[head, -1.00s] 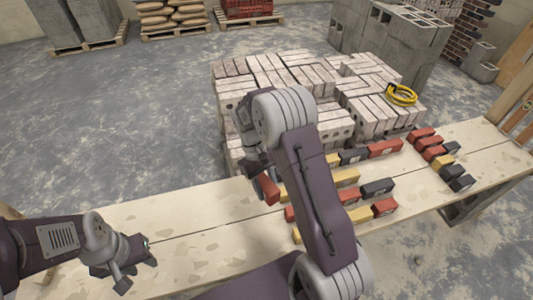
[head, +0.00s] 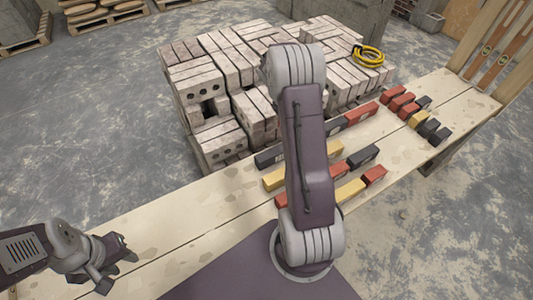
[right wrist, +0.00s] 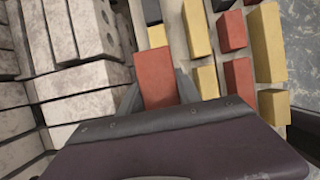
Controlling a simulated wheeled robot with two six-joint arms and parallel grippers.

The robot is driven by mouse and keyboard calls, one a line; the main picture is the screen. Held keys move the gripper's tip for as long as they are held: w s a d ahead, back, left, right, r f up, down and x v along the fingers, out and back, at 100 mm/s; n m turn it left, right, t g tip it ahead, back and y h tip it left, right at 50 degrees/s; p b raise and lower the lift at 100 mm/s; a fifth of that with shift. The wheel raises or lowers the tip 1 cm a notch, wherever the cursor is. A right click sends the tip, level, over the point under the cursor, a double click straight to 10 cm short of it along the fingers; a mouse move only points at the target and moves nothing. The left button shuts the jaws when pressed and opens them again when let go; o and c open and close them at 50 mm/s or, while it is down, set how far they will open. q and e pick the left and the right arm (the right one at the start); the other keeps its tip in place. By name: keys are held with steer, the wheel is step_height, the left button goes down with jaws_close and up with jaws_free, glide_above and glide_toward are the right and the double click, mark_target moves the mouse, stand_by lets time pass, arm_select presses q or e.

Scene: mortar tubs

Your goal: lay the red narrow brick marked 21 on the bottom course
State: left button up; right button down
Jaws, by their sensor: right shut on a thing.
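My right gripper (right wrist: 158,88) is shut on a red brick (right wrist: 155,72) in the right wrist view. No number on it is legible. In the head view my own right arm hides this gripper and brick. Flat rows of red, yellow and dark bricks lie on the pale plank table, partly behind that arm. They include a dark brick (head: 268,157), a yellow brick (head: 273,180), a red brick (head: 374,175) and a yellow brick (head: 349,190). I cannot tell which row is the bottom course. My left gripper (head: 116,268) is open and empty above the table's left part.
Several loose bricks, such as a yellow one (head: 419,120), lie toward the table's right end. The table's left part is clear.

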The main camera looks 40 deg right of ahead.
steer(key=b, duration=0.2)
glide_above(270, 153)
steer(key=f, duration=0.6)
steer(key=shift+w+a+f, duration=0.1)
steer(key=shift+a, duration=0.3)
steer(key=shift+a+f, duration=0.15)
steer(key=shift+a, duration=0.15)
step_height(270, 153, down, 4)
steer(key=shift+f+b, duration=0.1)
steer(key=shift+b, duration=0.75)
steer(key=c, duration=0.8)
jaws_free()
steer(key=shift+c, duration=0.2)
